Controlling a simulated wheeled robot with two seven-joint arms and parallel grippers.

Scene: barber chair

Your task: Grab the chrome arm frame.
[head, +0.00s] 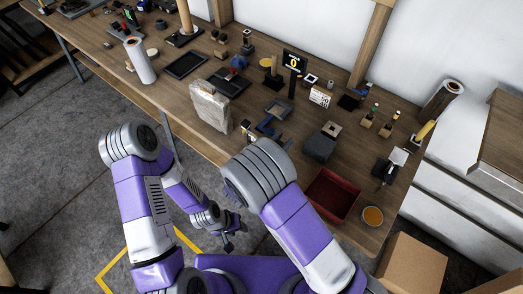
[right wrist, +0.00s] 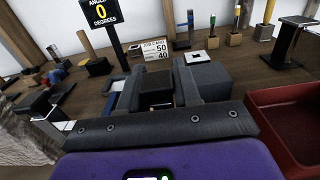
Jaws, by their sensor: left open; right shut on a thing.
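I cannot make out a chrome arm frame for certain in either view. In the right wrist view my right gripper (right wrist: 158,100) is low over the workbench, its fingers shut on a small dark block-like thing (right wrist: 156,92). Whether this belongs to the frame I cannot tell. In the head view my right gripper is hidden behind my own arm. My left gripper (head: 230,237) is open and empty, below the bench's front edge and apart from everything on it.
The wooden workbench (head: 255,105) is crowded. A red tray (head: 332,195) is close to the right of my right gripper, a grey block (head: 319,146) near it. A job card (head: 320,97) and an angle sign (head: 294,62) stand behind. A cardboard box (head: 412,264) is at lower right.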

